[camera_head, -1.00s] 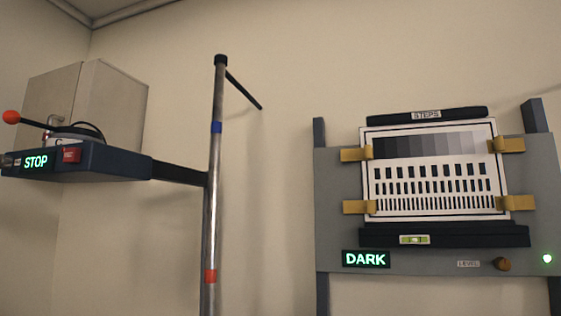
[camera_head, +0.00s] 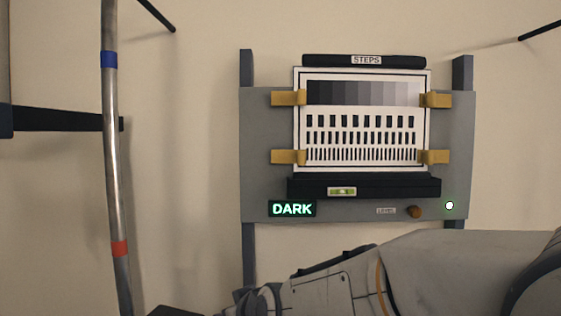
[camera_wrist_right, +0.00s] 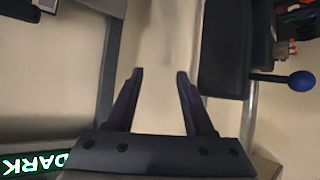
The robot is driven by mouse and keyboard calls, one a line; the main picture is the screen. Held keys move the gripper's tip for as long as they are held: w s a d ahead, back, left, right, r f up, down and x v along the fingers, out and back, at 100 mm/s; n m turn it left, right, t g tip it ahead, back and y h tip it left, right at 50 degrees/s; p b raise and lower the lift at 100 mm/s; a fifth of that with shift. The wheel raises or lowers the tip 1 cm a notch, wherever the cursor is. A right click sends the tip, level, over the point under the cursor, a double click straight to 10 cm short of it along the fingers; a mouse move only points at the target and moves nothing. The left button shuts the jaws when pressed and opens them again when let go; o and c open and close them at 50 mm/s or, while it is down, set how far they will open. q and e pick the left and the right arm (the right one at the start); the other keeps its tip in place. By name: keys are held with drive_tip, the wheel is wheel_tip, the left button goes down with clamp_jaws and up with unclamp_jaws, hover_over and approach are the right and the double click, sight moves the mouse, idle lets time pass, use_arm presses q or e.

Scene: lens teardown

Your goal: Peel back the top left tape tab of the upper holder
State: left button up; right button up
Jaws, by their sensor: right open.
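A white test chart (camera_head: 425,125) with a grey step strip and black bars is on the grey board in the head view. Its top left tape tab (camera_head: 286,98) is mustard yellow and lies flat across the chart's left edge. Similar tabs cross the chart's bottom left (camera_head: 286,157), top right (camera_head: 438,100) and bottom right (camera_head: 437,157) edges. My right arm crosses the lower right, below the board. In the right wrist view my right gripper (camera_wrist_right: 160,74) is open, with nothing between its fingers. My left gripper is not in view.
A black bar labelled STEPS (camera_head: 330,61) is above the chart; a black ledge with a level vial (camera_head: 342,191) is below. The DARK sign (camera_head: 292,209) and a brown knob (camera_head: 414,211) sit lower. A metal pole (camera_head: 112,160) stands left. A blue ball lever (camera_wrist_right: 301,81) shows in the wrist view.

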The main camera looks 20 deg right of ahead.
sight(301, 94)
drive_tip(key=w+d+r+m+t+h+p, duration=0.1)
drive_tip(key=w+r+t, duration=0.25)
drive_tip(key=r, duration=0.65)
drive_tip(key=w+r+t, duration=0.2)
drive_tip(key=r+t, duration=0.2)
drive_tip(key=r, duration=0.6)
drive_tip(key=s+d+r+m+h, duration=0.2)
drive_tip(key=d+r+m+h, duration=0.15)
drive_tip(key=r, duration=0.25)
drive_tip(key=s+d+r+m+t+h+p, duration=0.1)
drive_tip(key=d+r+m+h, duration=0.15)
drive_tip(key=r+h, duration=0.3)
drive_tip(key=s+d+r+m+h, duration=0.2)
drive_tip(key=d+r+m+h, duration=0.15)
drive_tip(key=r, duration=0.35)
drive_tip(key=shift+n+h, duration=0.25)
drive_tip(key=shift+h, duration=0.3)
drive_tip(key=p+x, duration=0.1)
drive_tip(key=x, duration=0.2)
drive_tip(key=p+x, duration=0.2)
drive_tip(key=x, duration=0.1)
drive_tip(key=d+p+x, duration=0.1)
drive_tip(key=x, duration=0.2)
drive_tip(key=shift+s+r, duration=0.2)
drive_tip(key=shift+s, duration=0.1)
drive_tip(key=shift+w+d+r+p, duration=0.15)
drive_tip(key=shift+w+d+p, duration=0.25)
drive_tip(key=shift+w, duration=0.2)
clamp_jaws()
